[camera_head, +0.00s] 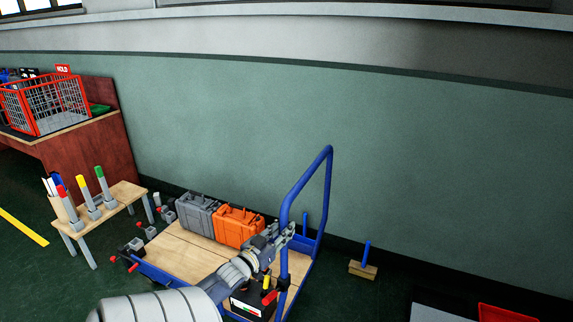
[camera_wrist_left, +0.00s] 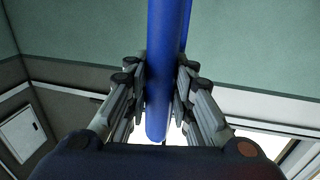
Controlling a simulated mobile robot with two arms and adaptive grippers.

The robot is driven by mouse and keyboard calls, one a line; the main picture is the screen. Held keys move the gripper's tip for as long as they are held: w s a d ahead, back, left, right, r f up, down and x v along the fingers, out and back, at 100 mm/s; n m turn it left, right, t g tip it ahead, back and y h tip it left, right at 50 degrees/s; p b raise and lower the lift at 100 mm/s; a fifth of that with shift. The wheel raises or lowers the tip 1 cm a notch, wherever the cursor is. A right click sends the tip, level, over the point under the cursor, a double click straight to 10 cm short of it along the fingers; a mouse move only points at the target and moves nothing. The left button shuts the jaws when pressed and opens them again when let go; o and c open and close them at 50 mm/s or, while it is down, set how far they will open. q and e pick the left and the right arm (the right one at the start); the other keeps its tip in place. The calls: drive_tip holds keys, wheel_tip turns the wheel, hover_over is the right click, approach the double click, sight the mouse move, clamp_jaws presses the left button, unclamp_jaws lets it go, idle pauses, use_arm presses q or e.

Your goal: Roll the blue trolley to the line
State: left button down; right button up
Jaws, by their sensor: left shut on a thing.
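The blue trolley (camera_head: 182,258) stands near the green wall, with a wooden deck and a tall blue handle (camera_head: 328,190) at its right end. My left gripper (camera_head: 287,232) is shut on the near upright of this handle. In the left wrist view, the blue bar (camera_wrist_left: 160,75) runs between the fingers of my left gripper (camera_wrist_left: 161,88). A grey case (camera_head: 197,214) and an orange case (camera_head: 238,227) sit on the deck. My left arm hides part of the deck. My right gripper is not in view.
A small wooden bench (camera_head: 117,200) with coloured-topped posts stands left of the trolley. A yellow floor line (camera_head: 22,227) lies at far left. A red basket (camera_head: 48,105) sits on a brown table. A wooden block with a blue peg (camera_head: 363,269) lies right of the trolley.

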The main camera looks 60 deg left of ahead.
use_arm(q)
drive_tip(key=shift+a+r, duration=0.1)
drive_tip(key=shift+a, duration=0.15)
drive_tip(key=c, duration=1.6)
unclamp_jaws()
drive_tip(key=shift+o, duration=1.2)
drive_tip(key=shift+a, duration=0.1)
drive_tip(key=shift+s, duration=0.1)
drive_tip(key=v, duration=1.2)
